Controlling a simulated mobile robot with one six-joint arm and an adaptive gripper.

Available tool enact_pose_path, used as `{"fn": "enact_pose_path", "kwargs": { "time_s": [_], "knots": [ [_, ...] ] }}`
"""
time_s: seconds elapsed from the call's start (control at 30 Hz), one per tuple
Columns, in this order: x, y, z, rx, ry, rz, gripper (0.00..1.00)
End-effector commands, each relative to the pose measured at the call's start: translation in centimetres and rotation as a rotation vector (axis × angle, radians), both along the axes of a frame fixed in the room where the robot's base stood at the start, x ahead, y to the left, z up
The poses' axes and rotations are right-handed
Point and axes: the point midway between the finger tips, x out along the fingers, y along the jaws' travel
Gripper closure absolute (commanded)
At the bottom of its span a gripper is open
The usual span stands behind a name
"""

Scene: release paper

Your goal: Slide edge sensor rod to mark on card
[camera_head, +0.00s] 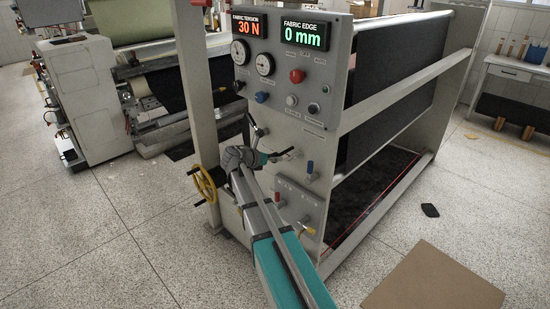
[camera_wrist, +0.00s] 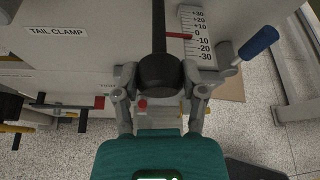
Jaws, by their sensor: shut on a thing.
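My gripper (camera_wrist: 158,80) is shut on a round black knob (camera_wrist: 162,70) at the end of the dark sensor rod (camera_wrist: 158,22). The rod runs upward from the knob in the wrist view. A red pointer (camera_wrist: 178,36) reaches right from the rod to the white scale card (camera_wrist: 196,34), marked +30 to -30. Its tip lies between the 0 and -10 figures, near 0. In the head view my gripper (camera_head: 246,158) is at the left side of the grey machine panel; the knob and card are hidden or too small there.
A blue-handled lever (camera_wrist: 259,43) stands close right of my gripper. A yellow handwheel (camera_head: 205,185) is left. Cardboard (camera_head: 435,283) lies on the floor.

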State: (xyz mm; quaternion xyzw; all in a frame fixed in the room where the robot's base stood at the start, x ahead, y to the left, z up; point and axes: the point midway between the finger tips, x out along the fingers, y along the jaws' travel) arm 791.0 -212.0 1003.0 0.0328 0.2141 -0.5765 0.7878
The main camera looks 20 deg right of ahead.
Motion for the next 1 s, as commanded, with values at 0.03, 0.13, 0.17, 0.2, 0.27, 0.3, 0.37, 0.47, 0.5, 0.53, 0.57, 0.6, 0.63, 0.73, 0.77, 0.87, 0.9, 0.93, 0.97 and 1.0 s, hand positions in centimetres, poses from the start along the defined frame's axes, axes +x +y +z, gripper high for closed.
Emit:
{"fn": "enact_pose_path", "kwargs": {
  "time_s": [0.03, 0.13, 0.17, 0.2, 0.27, 0.3, 0.37, 0.47, 0.5, 0.53, 0.57, 0.6, 0.63, 0.73, 0.77, 0.87, 0.9, 0.93, 0.97, 1.0],
  "knots": [
    [0.14, 0.08, -0.01, 0.001, -0.001, 0.004, 1.0],
    [0.15, 0.08, -0.01, 0.001, -0.001, 0.004, 0.33],
    [0.15, 0.08, -0.01, 0.001, -0.001, 0.004, 0.28],
    [0.14, 0.08, -0.01, 0.001, -0.001, 0.003, 0.2],
    [0.12, 0.07, -0.01, 0.001, -0.001, 0.003, 0.13],
    [0.12, 0.07, -0.01, 0.001, -0.001, 0.003, 0.13],
    [0.11, 0.06, 0.0, 0.001, -0.001, 0.003, 0.13],
    [0.09, 0.06, 0.0, 0.001, -0.001, 0.002, 0.13],
    [0.09, 0.06, 0.0, 0.001, -0.001, 0.002, 0.13],
    [0.09, 0.06, 0.0, 0.001, -0.001, 0.002, 0.13],
    [0.09, 0.06, 0.0, 0.001, -0.001, 0.002, 0.13],
    [0.08, 0.06, -0.01, 0.001, -0.001, 0.002, 0.13],
    [0.07, 0.05, 0.0, 0.001, -0.001, 0.002, 0.13],
    [0.07, 0.05, 0.0, 0.001, -0.001, 0.002, 0.13],
    [0.07, 0.05, 0.0, 0.001, -0.001, 0.002, 0.13],
    [0.07, 0.04, 0.13, 0.001, -0.001, 0.002, 0.13],
    [0.07, 0.04, 0.24, 0.001, -0.001, 0.002, 0.13],
    [0.06, 0.04, 0.37, 0.001, -0.001, 0.002, 0.13],
    [0.06, 0.04, 0.52, 0.001, -0.001, 0.002, 0.13],
    [0.06, 0.05, 0.78, 0.001, -0.001, 0.002, 0.13]
  ]
}}
